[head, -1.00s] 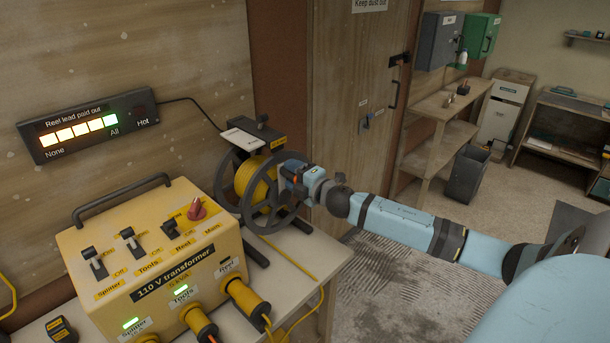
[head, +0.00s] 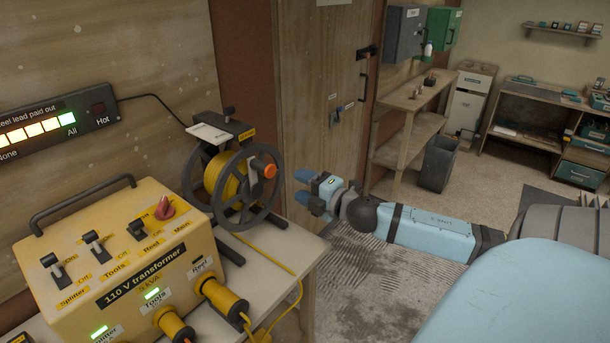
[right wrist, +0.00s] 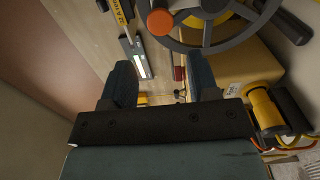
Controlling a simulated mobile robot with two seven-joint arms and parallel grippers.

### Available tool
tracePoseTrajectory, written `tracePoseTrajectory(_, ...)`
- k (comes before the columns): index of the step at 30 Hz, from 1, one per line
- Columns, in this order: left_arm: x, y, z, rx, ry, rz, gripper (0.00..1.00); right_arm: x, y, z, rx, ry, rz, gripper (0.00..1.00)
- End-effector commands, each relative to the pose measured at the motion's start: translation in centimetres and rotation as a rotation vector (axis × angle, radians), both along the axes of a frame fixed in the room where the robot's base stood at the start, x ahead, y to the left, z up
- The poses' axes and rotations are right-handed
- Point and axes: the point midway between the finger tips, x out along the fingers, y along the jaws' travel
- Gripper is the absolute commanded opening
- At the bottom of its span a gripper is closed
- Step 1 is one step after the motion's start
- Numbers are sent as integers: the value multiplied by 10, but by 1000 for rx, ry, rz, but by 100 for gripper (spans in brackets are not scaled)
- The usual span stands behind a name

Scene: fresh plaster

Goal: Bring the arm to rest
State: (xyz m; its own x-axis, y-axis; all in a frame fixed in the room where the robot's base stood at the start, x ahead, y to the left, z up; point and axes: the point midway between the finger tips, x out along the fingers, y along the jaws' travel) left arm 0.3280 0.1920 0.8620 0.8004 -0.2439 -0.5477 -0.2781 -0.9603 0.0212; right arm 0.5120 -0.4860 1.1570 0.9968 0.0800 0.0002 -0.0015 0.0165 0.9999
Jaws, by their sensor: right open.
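My right gripper (head: 303,187) is at the end of the blue arm that comes in from the right. Its blue fingers are apart and nothing is between them. It is in the air just right of the cable reel (head: 278,205), clear of the reel's orange crank knob (head: 269,171). In the right wrist view both dark fingers (right wrist: 163,75) are spread. The orange knob (right wrist: 160,21) and the grey reel wheel (right wrist: 222,45) are beyond them at the top. My left gripper is not in view.
The yellow transformer (head: 120,262) stands on the bench left of the reel. The lead display (head: 100,108) on the wall is lit up to All. A wooden door (head: 320,100) is behind the gripper. Shelves (head: 412,95) and a bin (head: 437,165) stand farther back; open floor lies right of the bench.

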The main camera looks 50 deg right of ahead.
Motion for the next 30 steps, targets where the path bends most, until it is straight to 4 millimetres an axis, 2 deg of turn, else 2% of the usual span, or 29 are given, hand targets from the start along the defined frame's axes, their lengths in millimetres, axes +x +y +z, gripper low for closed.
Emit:
tracePoseTrajectory(20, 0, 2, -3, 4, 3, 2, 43, -4, 0, 0, 0, 0, 0, 55)
tracePoseTrajectory(22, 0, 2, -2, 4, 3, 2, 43, -5, 1, -5, 15, 9, -3, 55)
tracePoseTrajectory(23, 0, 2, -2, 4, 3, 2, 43, -7, 2, -10, 32, 17, -6, 55)
tracePoseTrajectory(26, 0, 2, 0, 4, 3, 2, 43, -18, 11, -43, 144, 77, -29, 55)
tracePoseTrajectory(29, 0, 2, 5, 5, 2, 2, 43, -41, 34, -97, 343, 183, -73, 55)
tracePoseTrajectory(30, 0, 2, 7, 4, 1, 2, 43, -53, 48, -122, 438, 232, -94, 55)
